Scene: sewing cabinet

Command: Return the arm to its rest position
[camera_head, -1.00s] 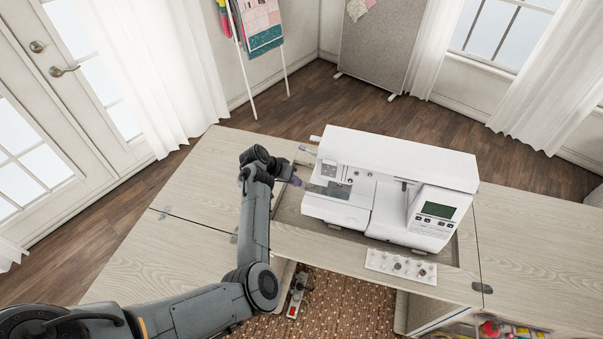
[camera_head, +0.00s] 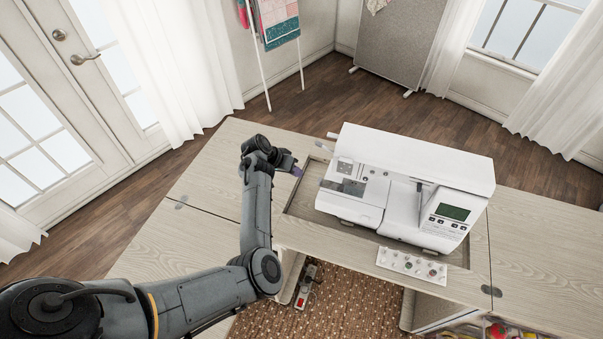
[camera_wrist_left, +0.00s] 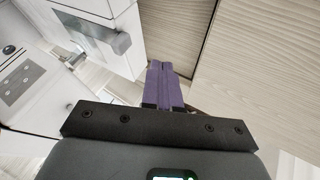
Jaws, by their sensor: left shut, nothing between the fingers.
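My left arm comes in from the left in the head view. Its gripper (camera_head: 297,171) is over the wooden cabinet top, just left of the white sewing machine (camera_head: 400,192) and apart from it. In the left wrist view the two purple fingers (camera_wrist_left: 161,80) are together with nothing between them. The sewing machine (camera_wrist_left: 42,90) fills the left of that view. My right arm and gripper are not in view.
The sewing machine sits in a recess of the cabinet top (camera_head: 200,165). A small tray of bobbins (camera_head: 411,264) lies in front of it. The left part of the cabinet top is clear.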

